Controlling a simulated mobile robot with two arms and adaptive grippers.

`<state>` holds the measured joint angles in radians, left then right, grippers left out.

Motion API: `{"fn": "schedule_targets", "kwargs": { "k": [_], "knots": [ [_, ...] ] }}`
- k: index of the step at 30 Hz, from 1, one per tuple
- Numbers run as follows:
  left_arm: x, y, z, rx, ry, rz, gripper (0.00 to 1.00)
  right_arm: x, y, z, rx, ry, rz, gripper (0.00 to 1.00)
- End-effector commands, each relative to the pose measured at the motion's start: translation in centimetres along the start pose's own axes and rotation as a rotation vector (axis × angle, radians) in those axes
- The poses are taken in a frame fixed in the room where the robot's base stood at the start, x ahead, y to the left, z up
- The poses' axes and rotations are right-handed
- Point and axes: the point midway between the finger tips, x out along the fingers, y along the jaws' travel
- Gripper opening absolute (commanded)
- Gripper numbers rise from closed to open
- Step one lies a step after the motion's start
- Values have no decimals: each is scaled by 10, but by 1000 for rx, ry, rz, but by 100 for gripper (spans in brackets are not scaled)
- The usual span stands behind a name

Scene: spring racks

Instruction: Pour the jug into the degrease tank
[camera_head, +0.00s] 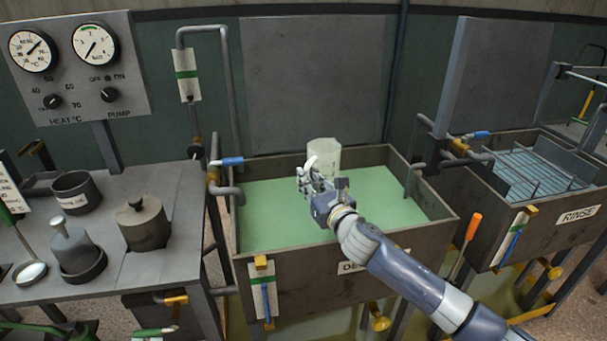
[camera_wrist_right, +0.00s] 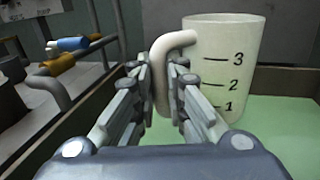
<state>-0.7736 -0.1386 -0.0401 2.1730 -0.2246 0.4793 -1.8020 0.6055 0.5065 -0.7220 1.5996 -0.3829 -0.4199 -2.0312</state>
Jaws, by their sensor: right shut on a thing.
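The jug (camera_head: 325,156) is a pale translucent vessel with a handle. In the right wrist view the jug (camera_wrist_right: 222,65) shows marks 1, 2 and 3 and looks upright. My right gripper (camera_head: 312,182) is shut on the jug's handle (camera_wrist_right: 165,68), with its fingers on both sides of it. The jug is over the degrease tank (camera_head: 345,268), a dark open tank of green liquid (camera_head: 270,205). I cannot tell whether the jug's base touches the liquid or what is inside the jug. My left gripper is not in view.
The rinse tank (camera_head: 540,225) with a rack stands at the right. Pipes with a blue-handled valve (camera_head: 232,161) rise at the tank's left edge. A gauge panel (camera_head: 80,65) stands behind the bench.

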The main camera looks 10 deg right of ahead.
Motion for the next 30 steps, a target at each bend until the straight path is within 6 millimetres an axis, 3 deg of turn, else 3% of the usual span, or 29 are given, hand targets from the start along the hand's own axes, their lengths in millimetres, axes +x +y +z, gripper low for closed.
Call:
{"fn": "schedule_targets", "kwargs": {
  "k": [30],
  "knots": [
    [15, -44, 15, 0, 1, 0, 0, -1, 3, 22, 138, 83, 1, 0]
  ]
}}
